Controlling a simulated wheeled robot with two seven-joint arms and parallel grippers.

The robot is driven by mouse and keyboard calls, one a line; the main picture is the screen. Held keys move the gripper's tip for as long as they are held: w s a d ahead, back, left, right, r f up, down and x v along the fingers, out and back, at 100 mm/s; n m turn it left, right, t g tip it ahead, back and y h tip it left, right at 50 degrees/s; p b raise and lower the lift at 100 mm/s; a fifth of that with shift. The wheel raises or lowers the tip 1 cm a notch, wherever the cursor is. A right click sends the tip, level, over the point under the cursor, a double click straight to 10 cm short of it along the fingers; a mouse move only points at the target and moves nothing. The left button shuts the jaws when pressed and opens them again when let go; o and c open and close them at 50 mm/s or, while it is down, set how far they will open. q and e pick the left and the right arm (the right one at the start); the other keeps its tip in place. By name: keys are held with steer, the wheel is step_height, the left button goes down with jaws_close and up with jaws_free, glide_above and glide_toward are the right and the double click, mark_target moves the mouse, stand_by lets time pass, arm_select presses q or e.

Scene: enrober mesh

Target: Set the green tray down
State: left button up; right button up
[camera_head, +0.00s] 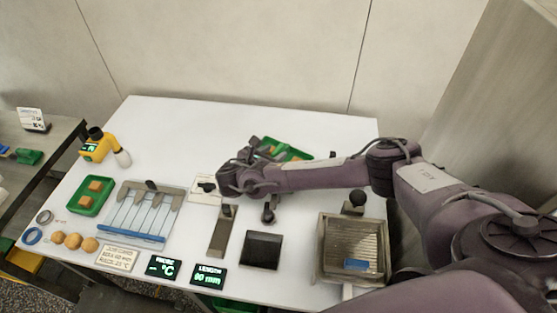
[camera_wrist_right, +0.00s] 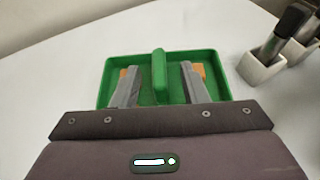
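A green tray (camera_head: 287,150) with a raised green handle is at the back of the white table, partly hidden by my right gripper. In the right wrist view the tray (camera_wrist_right: 120,66) shows its handle upright in the middle, with orange-brown pieces (camera_wrist_right: 201,70) partly hidden behind the fingers. My right gripper (camera_wrist_right: 160,84) is open, one finger on each side of the handle, with a visible gap on both sides. The tray appears to rest on the table. A second green tray (camera_head: 77,208) with brown pieces stands at the left. My left gripper is not in view.
Grey holders with dark-capped tools (camera_wrist_right: 262,68) stand close to the tray's right in the wrist view. A wire rack with a blue bar (camera_head: 130,233), a dark square pad (camera_head: 261,250) and a grated box (camera_head: 324,262) occupy the front.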

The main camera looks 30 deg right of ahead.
mark_target(280, 148)
steer(key=p+x, duration=0.1)
steer(key=x, duration=0.4)
steer(key=shift+a, duration=0.1)
steer(key=c, duration=0.3)
jaws_close()
